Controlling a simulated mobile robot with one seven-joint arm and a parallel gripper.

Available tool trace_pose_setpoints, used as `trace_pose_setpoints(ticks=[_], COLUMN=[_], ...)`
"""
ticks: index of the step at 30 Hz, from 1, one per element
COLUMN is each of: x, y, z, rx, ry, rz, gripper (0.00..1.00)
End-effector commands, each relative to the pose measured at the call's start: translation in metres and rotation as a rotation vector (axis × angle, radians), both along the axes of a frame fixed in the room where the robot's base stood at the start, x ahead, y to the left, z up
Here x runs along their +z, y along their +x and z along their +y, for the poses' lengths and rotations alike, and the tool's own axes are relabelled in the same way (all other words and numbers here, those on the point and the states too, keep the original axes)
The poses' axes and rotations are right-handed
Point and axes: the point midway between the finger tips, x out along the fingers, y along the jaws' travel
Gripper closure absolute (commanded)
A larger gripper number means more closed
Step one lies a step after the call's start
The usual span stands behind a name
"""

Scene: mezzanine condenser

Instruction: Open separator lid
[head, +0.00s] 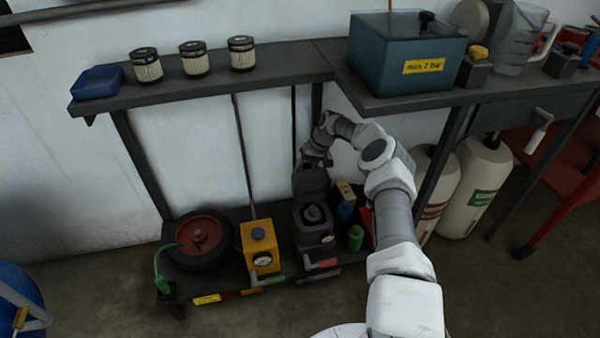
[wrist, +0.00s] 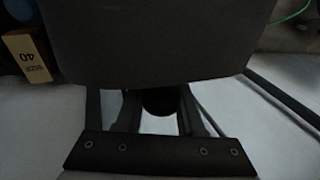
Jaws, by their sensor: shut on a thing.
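The separator (head: 313,228) is a dark grey box-shaped unit on the lower shelf. Its lid (head: 311,182) stands raised at the back, and the round inside of the unit shows below it. In the wrist view the lid (wrist: 150,40) is a broad dark panel that fills the upper middle. My gripper (head: 314,160) is behind and above the raised lid. In the wrist view my gripper (wrist: 160,103) has its fingers on either side of a black knob-like part at the lid, shut on it. The contact itself is partly hidden by the lid.
A yellow unit with a gauge (head: 262,250) and a red-black reel (head: 200,238) stand left of the separator. A small box (head: 345,192) and a green container (head: 355,238) stand to its right. The upper shelf (head: 290,65) overhangs, carrying filters and a teal tank (head: 385,65).

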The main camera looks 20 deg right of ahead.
Motion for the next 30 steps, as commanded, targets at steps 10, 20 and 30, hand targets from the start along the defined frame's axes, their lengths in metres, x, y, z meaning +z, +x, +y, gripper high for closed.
trace_pose_setpoints(ticks=[10,20,30], x=[-0.001,0.0,0.0011], y=[-0.0019,-0.0022,-0.0025], z=[-0.0135,-0.0128,-0.0122], rx=[-0.01,-0.009,-0.008], ry=[-0.017,-0.015,-0.014], rz=[0.029,0.044,0.053], gripper=[1.0,1.0,1.0])
